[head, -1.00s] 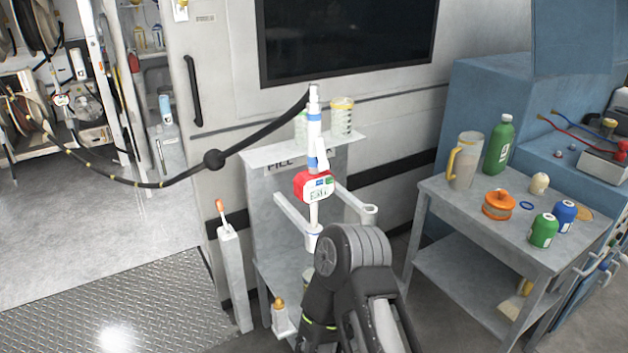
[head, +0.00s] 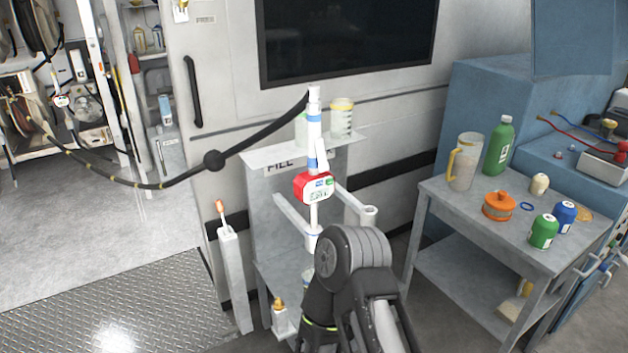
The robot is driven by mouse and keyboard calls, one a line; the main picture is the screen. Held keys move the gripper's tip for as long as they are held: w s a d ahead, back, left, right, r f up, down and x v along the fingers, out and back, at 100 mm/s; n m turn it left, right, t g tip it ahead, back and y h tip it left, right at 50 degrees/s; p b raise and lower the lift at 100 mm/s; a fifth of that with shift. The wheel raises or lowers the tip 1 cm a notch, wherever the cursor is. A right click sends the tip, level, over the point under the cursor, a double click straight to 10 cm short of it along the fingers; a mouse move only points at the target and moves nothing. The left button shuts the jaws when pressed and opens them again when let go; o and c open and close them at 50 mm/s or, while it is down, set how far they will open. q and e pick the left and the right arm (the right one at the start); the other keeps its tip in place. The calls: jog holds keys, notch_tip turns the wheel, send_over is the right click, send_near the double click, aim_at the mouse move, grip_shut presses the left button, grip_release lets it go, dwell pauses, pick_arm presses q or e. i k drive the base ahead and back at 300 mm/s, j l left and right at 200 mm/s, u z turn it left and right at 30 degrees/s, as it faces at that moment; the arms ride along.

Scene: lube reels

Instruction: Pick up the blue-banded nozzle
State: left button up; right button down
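The blue-banded nozzle (head: 314,121) stands upright at the fill stand in the middle of the head view. It is white with blue bands and carries a red meter (head: 314,188) with a small display. A black hose runs from its top to the left. Its lower tip (head: 313,236) is at a small cup-like holder; whether it sits inside is hard to tell. One dark arm of mine rises from the bottom edge just below and in front of the nozzle and hides part of the stand. No fingertips of either gripper show.
The grey fill stand (head: 268,205) has another arm with an empty-looking cup (head: 369,213) to the right. A grey cart (head: 455,205) on the right holds a jug (head: 465,160), a green bottle (head: 499,146) and several small containers. A white post (head: 232,275) stands left of the stand.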

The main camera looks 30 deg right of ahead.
aim_at(322, 191)
jog(key=i+l, duration=0.1)
jog(key=l, duration=0.3)
jog(key=i+l, duration=0.15)
jog(key=l, duration=0.3)
jog(key=i+l, duration=0.1)
jog(key=l, duration=0.3)
jog(key=i+l, duration=0.1)
jog(key=l, duration=0.35)
jog(key=i+l, duration=0.1)
jog(key=l, duration=0.3)
